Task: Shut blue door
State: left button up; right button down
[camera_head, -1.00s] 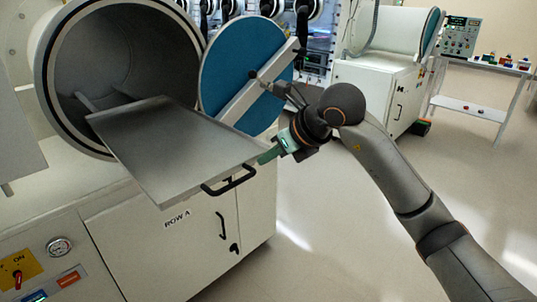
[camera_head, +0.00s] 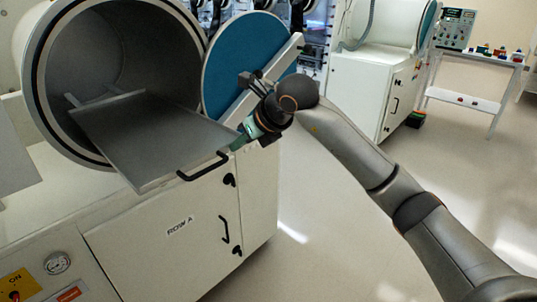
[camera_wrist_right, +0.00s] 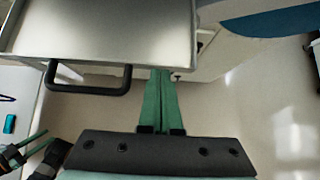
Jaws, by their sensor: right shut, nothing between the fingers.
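The blue door (camera_head: 235,55) stands open at the right of the round port (camera_head: 35,60), a pale bar across its blue face. Its edge also shows in the right wrist view (camera_wrist_right: 275,20). A metal tray (camera_head: 150,130) sticks out of the port, with a black handle (camera_head: 203,168) on its front. My right gripper (camera_head: 238,145) is shut and empty, its green fingertips at the tray's front edge, right of the handle. In the wrist view its fingers (camera_wrist_right: 160,75) lie together there; contact is unclear. My left gripper (camera_wrist_right: 45,140) shows at lower left, fingers apart and empty.
The white cabinet marked ROW A (camera_head: 180,226) stands below the port, with black latches on its front. Another white cabinet (camera_head: 370,85) and a side table (camera_head: 470,95) stand at the back right. The floor (camera_head: 310,225) right of the cabinet is clear.

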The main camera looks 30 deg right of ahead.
aim_at(250, 41)
jog(key=i+j, duration=0.25)
jog(key=i, duration=0.2)
jog(key=i+j, duration=0.2)
jog(key=i, duration=0.2)
jog(key=k+j, duration=0.1)
